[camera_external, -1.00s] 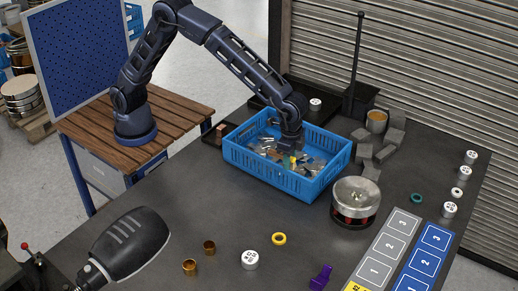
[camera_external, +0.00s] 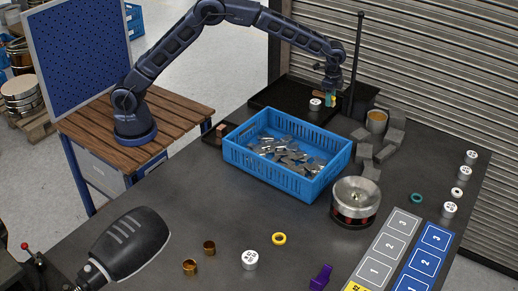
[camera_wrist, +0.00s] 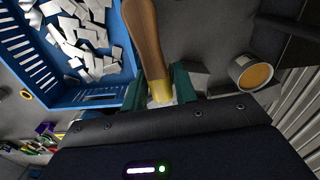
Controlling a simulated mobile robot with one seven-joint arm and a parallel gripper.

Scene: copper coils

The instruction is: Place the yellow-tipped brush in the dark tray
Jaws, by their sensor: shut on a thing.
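My gripper (camera_external: 331,88) is shut on the brush, which has a brown wooden handle (camera_wrist: 143,35) and a yellow tip (camera_wrist: 160,91). In the wrist view the brush lies between the green fingers, its handle pointing up the picture. In the external view the brush (camera_external: 320,94) is small and partly hidden by my gripper. The dark tray (camera_external: 287,97) is at the back of the table, behind the blue crate. My gripper is over the tray's right part in that view; the exact height is hard to tell.
A dark upright post (camera_external: 357,65) stands close to the right. The blue crate (camera_external: 270,180) holds many metal pieces. Grey blocks (camera_external: 364,152) and a copper-coloured cup (camera_external: 376,121) stand to the right.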

